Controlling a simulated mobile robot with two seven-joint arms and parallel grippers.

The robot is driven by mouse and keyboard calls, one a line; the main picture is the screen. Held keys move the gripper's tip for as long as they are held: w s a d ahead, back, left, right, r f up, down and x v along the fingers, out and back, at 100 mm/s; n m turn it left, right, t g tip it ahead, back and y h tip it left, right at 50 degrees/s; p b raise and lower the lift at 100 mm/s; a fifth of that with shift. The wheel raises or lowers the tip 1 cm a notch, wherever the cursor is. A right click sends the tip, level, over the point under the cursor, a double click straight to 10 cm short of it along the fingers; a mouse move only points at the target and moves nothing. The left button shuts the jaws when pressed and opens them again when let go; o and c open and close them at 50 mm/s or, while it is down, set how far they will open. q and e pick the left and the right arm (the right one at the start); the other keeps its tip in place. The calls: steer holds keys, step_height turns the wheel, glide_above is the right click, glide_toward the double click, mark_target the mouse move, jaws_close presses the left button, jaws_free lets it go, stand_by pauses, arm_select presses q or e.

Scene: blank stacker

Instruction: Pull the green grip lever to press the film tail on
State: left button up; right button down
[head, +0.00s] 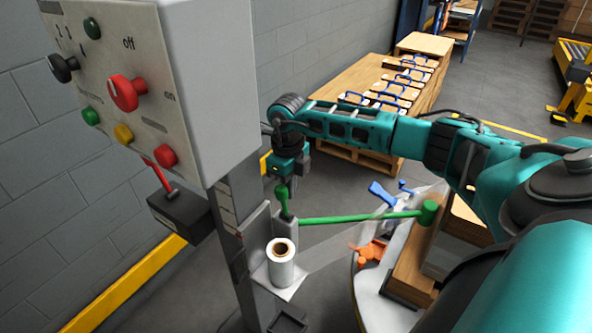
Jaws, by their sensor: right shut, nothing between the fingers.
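The green grip lever (282,199) stands upright on a grey bracket beside the column. A long green bar (360,217) runs right from it and ends in a green cylinder (430,211) near the wooden load. My right gripper (287,178) points down just above and behind the lever's top. It is shut with nothing in it; whether it touches the lever I cannot tell. The film roll (283,265) stands upright below the lever. Its clear film (335,246) stretches right toward the load. The film's far end is partly hidden by the bar and my arm. My left gripper is out of view.
A control box (130,85) with knobs and buttons hangs at upper left. A round turntable (368,293) carries wooden blocks (415,265). Blue and orange clamps (368,252) lie near the film. Wooden boxes (335,115) stand behind my right arm.

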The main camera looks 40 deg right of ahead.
steer(key=shift+s+a+f, duration=0.1)
steer(key=shift+a, duration=0.2)
arm_select(q)
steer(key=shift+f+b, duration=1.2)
steer(key=shift+b, duration=0.05)
arm_select(e)
steer(key=w+d, duration=0.2)
steer(key=d, duration=0.5)
steer(key=shift+r, duration=0.3)
arm_select(q)
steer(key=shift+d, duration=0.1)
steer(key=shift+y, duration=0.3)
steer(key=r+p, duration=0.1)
steer(key=p, duration=0.1)
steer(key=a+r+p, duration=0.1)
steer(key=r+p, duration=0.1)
steer(key=p, duration=0.1)
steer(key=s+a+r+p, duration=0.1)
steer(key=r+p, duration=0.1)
arm_select(e)
step_height(320, 180, up, 9)
